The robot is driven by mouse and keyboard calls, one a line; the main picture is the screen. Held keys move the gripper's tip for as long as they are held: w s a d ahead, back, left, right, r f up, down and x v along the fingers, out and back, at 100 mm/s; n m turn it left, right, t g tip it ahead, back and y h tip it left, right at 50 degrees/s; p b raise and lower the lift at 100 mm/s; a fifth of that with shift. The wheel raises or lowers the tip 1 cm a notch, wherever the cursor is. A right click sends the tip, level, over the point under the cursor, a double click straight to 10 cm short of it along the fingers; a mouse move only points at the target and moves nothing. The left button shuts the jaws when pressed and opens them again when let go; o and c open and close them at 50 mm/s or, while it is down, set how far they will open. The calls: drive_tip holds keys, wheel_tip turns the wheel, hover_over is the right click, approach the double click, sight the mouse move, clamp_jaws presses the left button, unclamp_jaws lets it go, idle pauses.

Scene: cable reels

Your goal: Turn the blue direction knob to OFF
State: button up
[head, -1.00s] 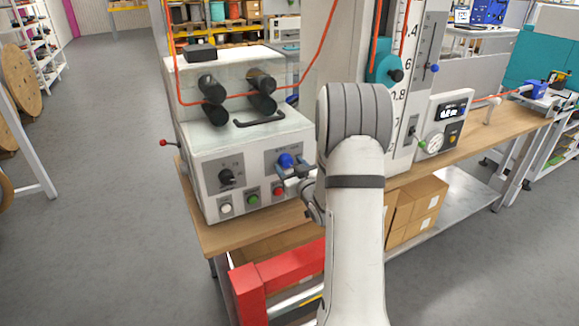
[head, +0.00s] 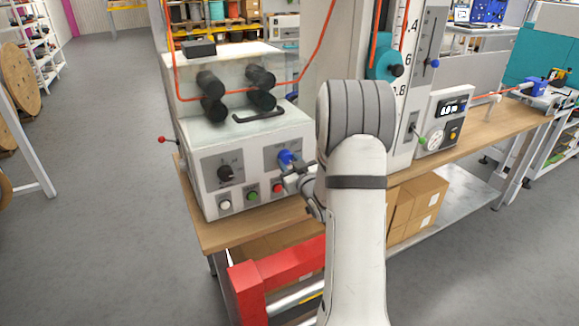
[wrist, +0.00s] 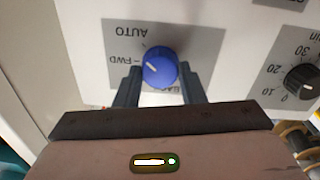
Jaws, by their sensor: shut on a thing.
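The blue direction knob (wrist: 160,67) sits on a grey label plate (wrist: 122,42) on the front of the white machine. My gripper (wrist: 158,78) is shut on the knob, with one dark finger on each side of it. In the wrist view the plate reads upside down, with AUTO and FWD visible and another label partly hidden by my gripper. The knob's white mark lies on its left side, slanting up-left near FWD. No OFF label is readable. In the head view the knob (head: 286,158) shows just beyond my gripper (head: 289,172).
A black speed knob (wrist: 301,79) with a numbered scale is nearby. White (head: 225,204), green (head: 252,195) and red (head: 278,188) buttons sit below the knobs. The wooden bench (head: 230,233) extends in front of the machine.

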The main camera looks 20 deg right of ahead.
drive_tip(key=n+b, duration=0.1)
drive_tip(key=b, duration=0.2)
drive_tip(key=f+n+b, duration=0.1)
drive_tip(key=b, duration=0.2)
drive_tip(key=shift+n+b, duration=0.3)
drive_tip(key=shift+n, duration=0.1)
drive_tip(key=n+b, duration=0.5)
drive_tip(key=b, duration=0.5)
drive_tip(key=shift+n+b, duration=0.3)
drive_tip(key=n+b, duration=0.4)
drive_tip(key=b, duration=0.3)
drive_tip(key=shift+r+n, duration=0.1)
drive_tip(key=shift+n, duration=0.2)
drive_tip(key=n+b, duration=0.4)
drive_tip(key=b, duration=0.1)
drive_tip(key=shift+r+n+y, duration=0.3)
drive_tip(key=o, duration=1)
drive_tip(key=s+p, duration=0.1)
drive_tip(key=s, duration=0.6)
drive_tip(key=shift+s+d+f, duration=0.15)
drive_tip(key=shift+s, duration=0.25)
